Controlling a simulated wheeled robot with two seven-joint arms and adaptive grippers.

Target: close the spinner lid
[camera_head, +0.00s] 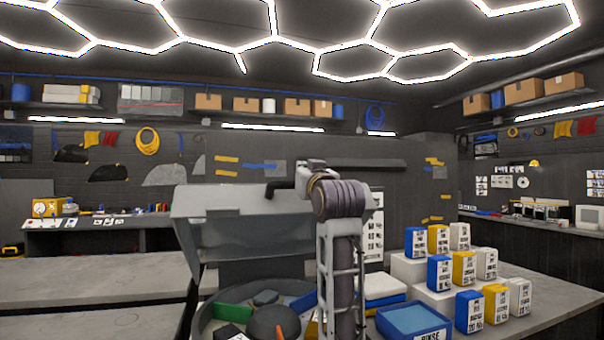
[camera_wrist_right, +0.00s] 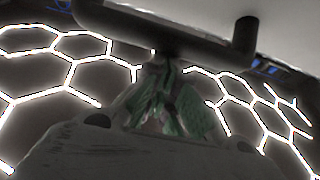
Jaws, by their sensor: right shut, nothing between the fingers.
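The spinner lid (camera_head: 240,230) is a grey panel tilted up, raised above the round spinner tub (camera_head: 203,318) in the head view. A dark bar (camera_head: 280,187) shows at the lid's top edge. My right arm rises in front of the tub's right side, and its wrist is at the lid's top right corner. The right gripper's fingers are hidden in the head view. In the right wrist view the right gripper (camera_wrist_right: 165,85) is shut and empty, just below a grey panel (camera_wrist_right: 150,32), likely the lid. Whether they touch, I cannot tell. My left gripper is out of view.
The tub holds a green block (camera_head: 232,312), dark pieces and an orange-tipped item. A blue rinse bin (camera_head: 412,320) and several blue, yellow and white boxes (camera_head: 465,268) stand on the right. Grey table tops (camera_head: 90,270) on the left are clear.

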